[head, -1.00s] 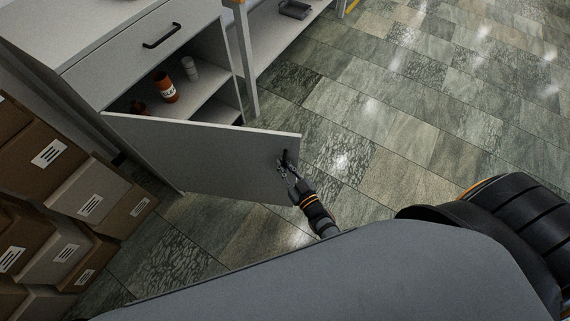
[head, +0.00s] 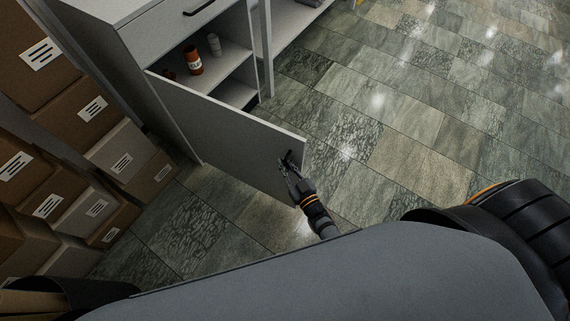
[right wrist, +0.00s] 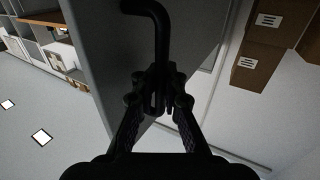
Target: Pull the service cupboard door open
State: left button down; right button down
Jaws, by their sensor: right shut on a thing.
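The service cupboard door (head: 222,132) is a grey panel standing well open, swung out from the cupboard (head: 150,38). Its dark bar handle (right wrist: 157,40) is near the door's free edge. My right gripper (head: 287,165) is at the handle, and in the right wrist view its fingers (right wrist: 158,92) are shut on the handle's end. The inside of the cupboard shows shelves with an orange-red labelled bottle (head: 193,60) and a pale container (head: 214,45). My left gripper is not in view.
Stacked cardboard boxes (head: 62,195) stand at the left, close to the cupboard's hinge side. A drawer with a dark handle (head: 200,7) is above the opening. Tiled floor (head: 400,130) to the right is clear.

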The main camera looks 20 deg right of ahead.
jog(key=shift+s+f, duration=0.1)
jog(key=shift+f, duration=0.05)
jog(key=c, duration=1.7)
grip_release()
jog(key=shift+d, duration=0.1)
jog(key=v, duration=1.2)
jog(key=shift+d, duration=0.1)
jog(key=s+d+f+m+g+h+p, duration=0.1)
jog(key=s+d+f+g, duration=0.15)
jog(key=f, duration=0.35)
jog(key=s+d+f+g+h+p, duration=0.1)
jog(key=s+d+f+g, duration=0.15)
jog(key=f, duration=0.45)
jog(key=s+d+f+m+g+h+p, duration=0.1)
jog(key=s+d+f+g+h, duration=0.1)
jog(key=s+f+g, duration=0.3)
jog(key=s+d+f+g, duration=0.3)
jog(key=s+f, duration=0.1)
jog(key=s, duration=0.2)
jog(key=s+d+f+g+p, duration=0.1)
jog(key=s+d+f+g, duration=0.2)
jog(key=s+f, duration=0.2)
jog(key=shift+s+h, duration=0.4)
jog(key=shift+s, duration=0.55)
